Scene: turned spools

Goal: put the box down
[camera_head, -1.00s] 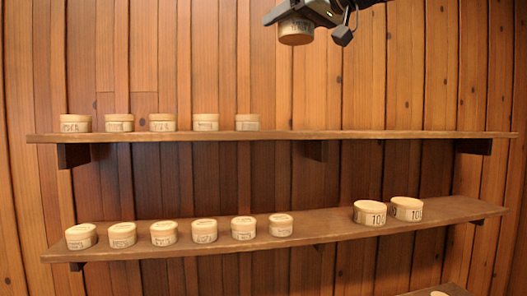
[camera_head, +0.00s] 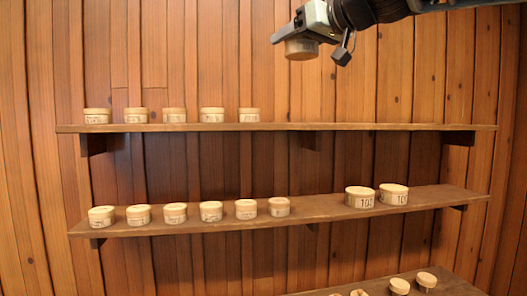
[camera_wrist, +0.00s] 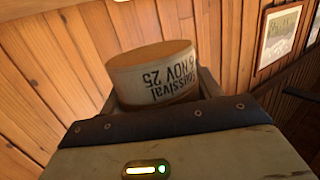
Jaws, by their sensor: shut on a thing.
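The box is a small round wooden box (camera_head: 301,48) with a pale printed label. My gripper (camera_head: 292,38) is shut on it and holds it in the air above the upper shelf (camera_head: 350,127), in front of the plank wall. In the wrist view the box (camera_wrist: 152,72) sits between the jaws, and its label reads in part "NOV 25", upside down. The lower part of the box is hidden behind the gripper's front edge.
Several round boxes (camera_head: 174,115) stand in a row on the left of the upper shelf; its right part is bare. More boxes (camera_head: 399,286) stand on a lower surface. Framed picture (camera_wrist: 277,36) at right.

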